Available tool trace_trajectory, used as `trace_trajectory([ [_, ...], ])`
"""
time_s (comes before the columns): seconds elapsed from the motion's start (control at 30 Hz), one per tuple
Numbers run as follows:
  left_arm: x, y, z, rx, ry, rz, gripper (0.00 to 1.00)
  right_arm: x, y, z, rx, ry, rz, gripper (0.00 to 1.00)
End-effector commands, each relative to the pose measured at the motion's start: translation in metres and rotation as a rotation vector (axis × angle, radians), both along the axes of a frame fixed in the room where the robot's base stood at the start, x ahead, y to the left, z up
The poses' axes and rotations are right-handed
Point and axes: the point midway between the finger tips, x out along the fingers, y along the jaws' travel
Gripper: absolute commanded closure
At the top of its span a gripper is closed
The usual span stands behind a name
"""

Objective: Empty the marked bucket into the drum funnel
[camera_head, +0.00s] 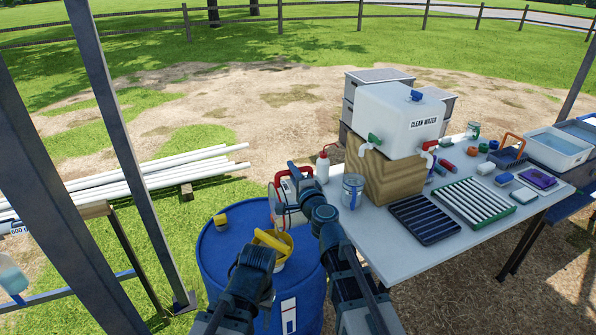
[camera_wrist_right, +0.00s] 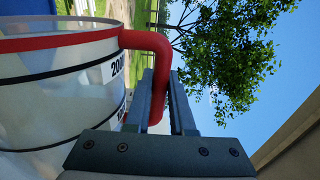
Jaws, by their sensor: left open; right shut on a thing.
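The marked bucket (camera_head: 281,212) is translucent white with a red rim and a red side handle. In the right wrist view the bucket (camera_wrist_right: 60,85) shows black bands and a printed number. My right gripper (camera_head: 299,172) is shut on the red handle (camera_wrist_right: 160,70). The bucket is held at the back of the blue drum (camera_head: 220,262), close to the yellow funnel (camera_head: 283,241) on the drum top. I cannot tell its exact tilt or contents. My left gripper (camera_head: 262,248) is open, low over the funnel, and hides part of it.
A yellow-topped item (camera_head: 220,221) sits on the drum's left side. White pipes (camera_head: 150,172) lie left; a metal post (camera_head: 130,150) stands nearby.

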Motion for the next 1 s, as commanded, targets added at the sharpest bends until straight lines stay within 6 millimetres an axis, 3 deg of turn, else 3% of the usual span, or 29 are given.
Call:
trace_trajectory([
  [0.7, 0.0, 0.0, 0.013, 0.0, 0.0, 0.0, 0.45, -0.011, 0.042, 0.013, -0.206, -0.057, 0.0, 1.0],
  [1.0, 0.0, 0.0, 0.015, 0.0, 0.0, 0.0, 0.45, -0.014, 0.049, 0.015, -0.25, -0.068, -0.001, 1.0],
])
